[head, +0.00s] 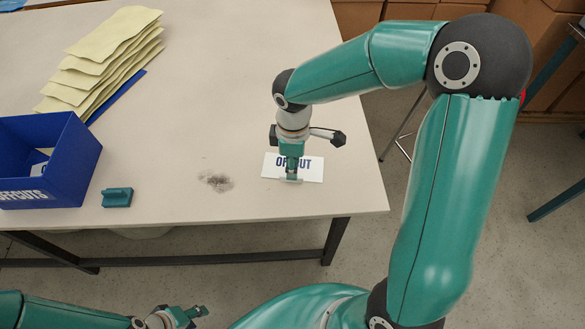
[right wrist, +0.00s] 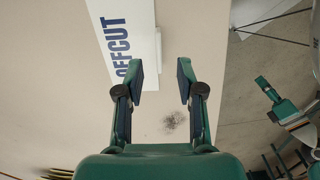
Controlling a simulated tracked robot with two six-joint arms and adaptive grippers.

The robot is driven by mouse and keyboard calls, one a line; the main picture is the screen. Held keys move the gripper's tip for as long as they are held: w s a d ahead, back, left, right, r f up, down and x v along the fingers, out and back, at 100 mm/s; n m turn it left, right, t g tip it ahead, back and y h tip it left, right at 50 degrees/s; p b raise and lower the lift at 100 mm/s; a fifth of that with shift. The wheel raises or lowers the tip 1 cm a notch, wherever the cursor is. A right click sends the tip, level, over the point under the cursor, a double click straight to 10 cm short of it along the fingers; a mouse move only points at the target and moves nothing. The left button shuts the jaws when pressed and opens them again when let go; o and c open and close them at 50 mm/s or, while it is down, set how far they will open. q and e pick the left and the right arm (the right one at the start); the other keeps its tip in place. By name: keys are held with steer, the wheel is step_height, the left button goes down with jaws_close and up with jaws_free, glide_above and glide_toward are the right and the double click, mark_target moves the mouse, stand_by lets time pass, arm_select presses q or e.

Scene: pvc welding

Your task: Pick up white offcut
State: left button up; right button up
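The white offcut (head: 312,170), a flat rectangle with blue OFFCUT lettering, lies on the table near its front right corner. My right gripper (head: 292,178) is over it in the head view and hides the middle of its lettering. In the right wrist view the right gripper (right wrist: 160,75) is open with nothing between its fingers. The offcut (right wrist: 128,25) shows there at the upper left, its near end by the left finger. I cannot tell whether they touch. My left gripper (head: 186,316) is low at the bottom left, off the table, and looks open and empty.
A blue OFFCUTS bin (head: 80,170) stands at the table's left with a pale piece inside. A small teal block (head: 117,197) lies beside it. Yellow sheets (head: 105,55) are stacked behind on a blue one. A dark smudge (head: 216,181) marks the tabletop. The table's middle is clear.

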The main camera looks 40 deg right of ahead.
mark_target(310, 168)
steer(key=shift+w+f, duration=0.1)
steer(key=shift+f, duration=2.55)
steer(key=shift+c, duration=0.3)
jaws_close()
